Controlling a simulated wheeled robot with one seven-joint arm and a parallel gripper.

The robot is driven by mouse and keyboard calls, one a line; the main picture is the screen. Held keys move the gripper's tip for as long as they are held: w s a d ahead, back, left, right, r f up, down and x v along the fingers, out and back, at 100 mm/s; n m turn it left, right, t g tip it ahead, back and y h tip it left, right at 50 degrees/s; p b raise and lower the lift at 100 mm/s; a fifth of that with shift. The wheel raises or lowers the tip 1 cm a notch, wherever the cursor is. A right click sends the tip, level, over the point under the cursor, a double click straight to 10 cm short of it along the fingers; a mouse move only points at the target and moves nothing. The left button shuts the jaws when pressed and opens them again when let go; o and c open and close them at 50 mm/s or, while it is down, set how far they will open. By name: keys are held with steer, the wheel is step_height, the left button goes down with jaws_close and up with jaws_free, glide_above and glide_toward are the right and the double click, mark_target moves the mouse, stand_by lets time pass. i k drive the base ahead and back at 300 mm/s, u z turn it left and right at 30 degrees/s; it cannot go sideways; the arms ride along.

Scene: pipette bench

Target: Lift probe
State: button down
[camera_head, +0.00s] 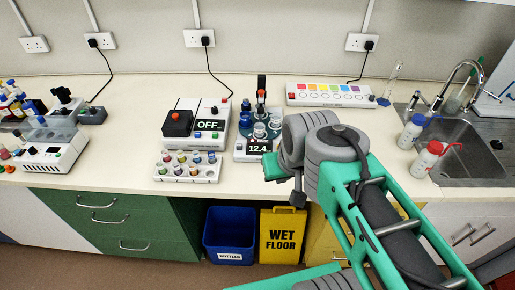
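A meter (258,145) with a display reading about 12.4 stands on the bench in the middle of the head view. Behind it are round dark teal and grey parts (246,122) and an upright black and red piece (262,88), which may be the probe; I cannot tell for sure. My arm comes in from the lower right, and its grey wrist joints stand just right of the meter. A green end part (273,167), perhaps my gripper, shows in front of the meter. Its fingers cannot be made out, and the wrist hides part of that area.
Left of the meter are a box reading OFF (208,124) with a red knob and a rack of coloured vials (188,168). A strip with coloured squares (331,95) lies behind my arm. Two red- and blue-topped bottles (425,160) stand by the sink (470,160).

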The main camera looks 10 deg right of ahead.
mark_target(262, 94)
steer(key=u, duration=0.4)
steer(key=k, duration=0.55)
steer(key=u, duration=0.65)
steer(key=i, duration=0.85)
steer(key=z, duration=0.95)
steer(key=i, duration=0.5)
steer(key=z, duration=0.6)
